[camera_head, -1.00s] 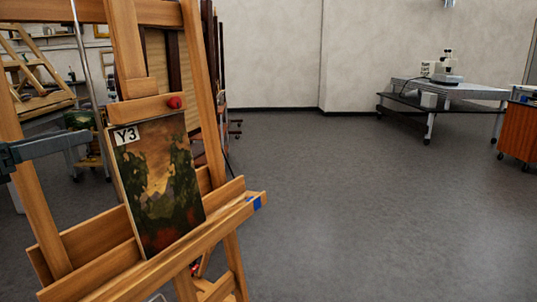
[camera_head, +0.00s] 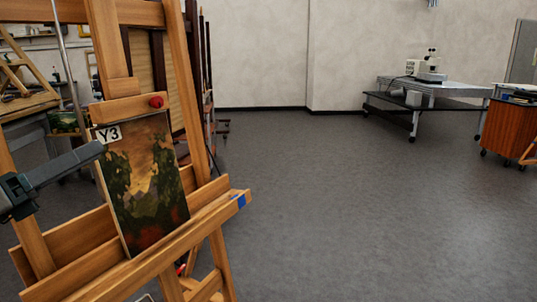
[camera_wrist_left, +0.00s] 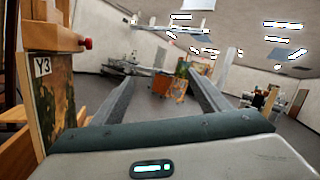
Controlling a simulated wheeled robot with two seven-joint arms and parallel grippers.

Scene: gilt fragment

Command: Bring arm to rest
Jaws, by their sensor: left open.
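My left gripper (camera_head: 98,152) is at the left of the head view, in front of the easel's left side and close to the left edge of the painting (camera_head: 148,190). In the left wrist view its two fingers (camera_wrist_left: 161,75) are spread apart with nothing between them. The painting, labelled Y3, stands on the wooden easel (camera_head: 208,215), under a clamp with a red knob. Its edge shows at the left of the wrist view (camera_wrist_left: 58,95), beside the left finger. My right gripper is not in view.
A wheeled table (camera_head: 440,92) with a microscope stands at the back right. An orange-brown cabinet (camera_head: 508,130) is at the right edge. The grey floor (camera_head: 340,210) between them and the easel is clear. Other easels and shelves crowd the back left.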

